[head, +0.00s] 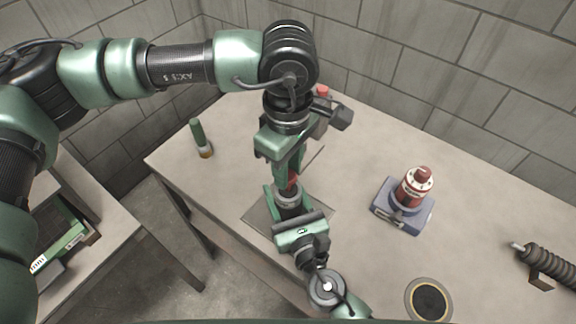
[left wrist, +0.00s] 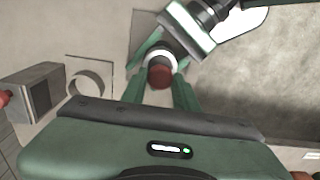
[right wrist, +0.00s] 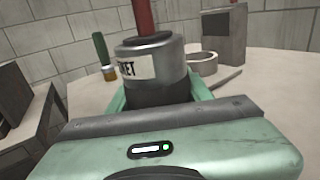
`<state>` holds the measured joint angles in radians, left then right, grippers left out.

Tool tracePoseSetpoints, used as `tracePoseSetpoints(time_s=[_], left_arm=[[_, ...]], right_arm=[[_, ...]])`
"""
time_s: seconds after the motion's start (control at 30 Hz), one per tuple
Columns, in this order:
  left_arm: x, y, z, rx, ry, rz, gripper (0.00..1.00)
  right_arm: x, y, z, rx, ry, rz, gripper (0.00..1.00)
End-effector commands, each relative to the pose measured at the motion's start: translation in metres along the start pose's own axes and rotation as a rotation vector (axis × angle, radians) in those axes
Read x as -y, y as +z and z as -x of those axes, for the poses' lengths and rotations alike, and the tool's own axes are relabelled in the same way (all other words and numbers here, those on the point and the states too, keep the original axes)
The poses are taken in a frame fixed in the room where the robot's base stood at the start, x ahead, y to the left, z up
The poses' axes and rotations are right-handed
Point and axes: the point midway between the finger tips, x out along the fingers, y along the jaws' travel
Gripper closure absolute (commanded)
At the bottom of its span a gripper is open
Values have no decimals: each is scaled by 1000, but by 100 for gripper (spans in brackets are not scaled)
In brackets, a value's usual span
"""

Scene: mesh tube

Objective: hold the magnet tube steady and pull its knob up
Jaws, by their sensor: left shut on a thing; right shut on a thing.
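The magnet tube (head: 289,201) stands upright on a dark square mat (head: 259,216). In the right wrist view the tube (right wrist: 151,52) has a grey metal collar with a partly visible label and a dark lower body. A red knob (right wrist: 144,16) rises from its top. My right gripper (head: 287,208) is shut around the tube's body from the near side. My left gripper (head: 291,180) comes from above and is shut on the red knob, which shows between its green fingers in the left wrist view (left wrist: 160,77). My right gripper's fingers partly hide the tube's lower body.
A red bottle (head: 413,190) stands on a blue-grey base (head: 385,212) to the right. A green tube (head: 199,136) stands at left, a coiled part (head: 550,262) and dark disc (head: 430,302) at right. A grey box (left wrist: 35,92) and ring (left wrist: 88,86) stand close by.

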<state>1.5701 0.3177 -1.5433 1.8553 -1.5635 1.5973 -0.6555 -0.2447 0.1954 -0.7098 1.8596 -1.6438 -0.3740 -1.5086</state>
Motion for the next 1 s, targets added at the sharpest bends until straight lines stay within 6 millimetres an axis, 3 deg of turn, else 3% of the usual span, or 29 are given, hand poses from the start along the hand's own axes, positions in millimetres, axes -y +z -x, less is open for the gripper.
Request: tracePoseSetpoints(time_s=[0.37,0.7,0.97,1.0], left_arm=[[-1,0,2,0,3,1,100],[-1,0,49,-1,4,1,100],[-1,0,51,0,4,0,100],[-1,0,51,1,4,0,62]], right_arm=[[0,0,0,0,1,0,100],[0,0,0,-1,1,1,100],[0,-2,1,-5,1,1,100],[0,-3,1,-6,1,1,100]])
